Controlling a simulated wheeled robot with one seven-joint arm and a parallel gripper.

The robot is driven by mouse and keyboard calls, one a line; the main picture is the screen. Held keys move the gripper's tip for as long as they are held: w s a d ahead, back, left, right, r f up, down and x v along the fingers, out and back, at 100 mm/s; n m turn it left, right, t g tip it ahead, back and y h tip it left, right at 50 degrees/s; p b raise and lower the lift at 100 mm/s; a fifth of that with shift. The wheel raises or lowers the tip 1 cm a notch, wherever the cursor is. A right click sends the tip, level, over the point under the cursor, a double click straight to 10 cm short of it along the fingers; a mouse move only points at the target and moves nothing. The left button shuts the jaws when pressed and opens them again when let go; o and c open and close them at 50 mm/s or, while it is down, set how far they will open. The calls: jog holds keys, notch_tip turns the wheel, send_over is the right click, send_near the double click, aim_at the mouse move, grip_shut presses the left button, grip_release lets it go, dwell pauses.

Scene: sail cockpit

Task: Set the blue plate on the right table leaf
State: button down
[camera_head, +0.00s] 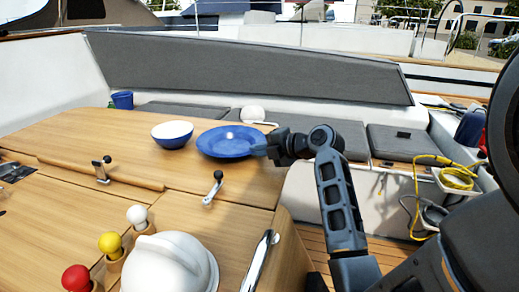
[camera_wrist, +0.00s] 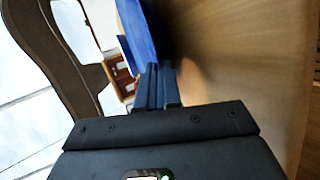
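The blue plate (camera_head: 228,140) is at the right end of the far wooden table leaf (camera_head: 75,130), just right of a blue-and-white bowl. My gripper (camera_head: 262,149) reaches in from the right at the plate's right rim. In the wrist view the fingers (camera_wrist: 158,82) are close together at the plate's edge (camera_wrist: 138,30), and the rim runs in between them. The wood surface lies close beside the plate there. I cannot tell whether the plate touches the table or is slightly above it.
The blue-and-white bowl (camera_head: 172,134) stands close left of the plate. A blue mug (camera_head: 122,100) is farther back left. Metal crank handles (camera_head: 213,187), colored knobs (camera_head: 112,244) and a white dome (camera_head: 170,265) are nearer. Grey seat cushions (camera_head: 395,143) and a yellow cable (camera_head: 455,178) are right.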

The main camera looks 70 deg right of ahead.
jog(key=shift+f, duration=0.25)
jog(key=shift+f, duration=0.15)
jog(key=c, duration=1.3)
grip_release()
jog(key=shift+c, duration=0.2)
jog(key=shift+s+r, duration=0.1)
jog(key=shift+r, duration=0.1)
jog(key=b+v, duration=0.2)
jog(key=v, duration=0.9)
jog(key=shift+s+a, duration=0.15)
jog(key=shift+s, duration=0.25)
jog(key=shift+s, duration=0.1)
